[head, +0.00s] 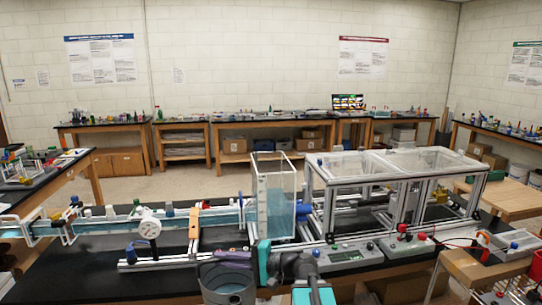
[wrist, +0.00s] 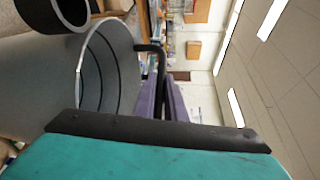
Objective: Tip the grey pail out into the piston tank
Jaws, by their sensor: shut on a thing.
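The grey pail (head: 228,283) is at the bottom of the head view, in front of the black bench, its mouth facing up. In the wrist view its grey wall (wrist: 38,85) and open rim fill the left side, with a dark handle beside the rim. My gripper (head: 257,262) is at the pail's right side and shut on it; in the wrist view its purple fingers (wrist: 175,100) meet at the handle. The tall clear tank (head: 274,195), apparently the piston tank, stands on the bench beyond the pail, with bluish liquid inside. The pail's contents are unclear.
A framed clear enclosure (head: 395,170) stands to the right. A grey control box (head: 348,256) sits near the bench's front edge. Bare black bench shows at front left.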

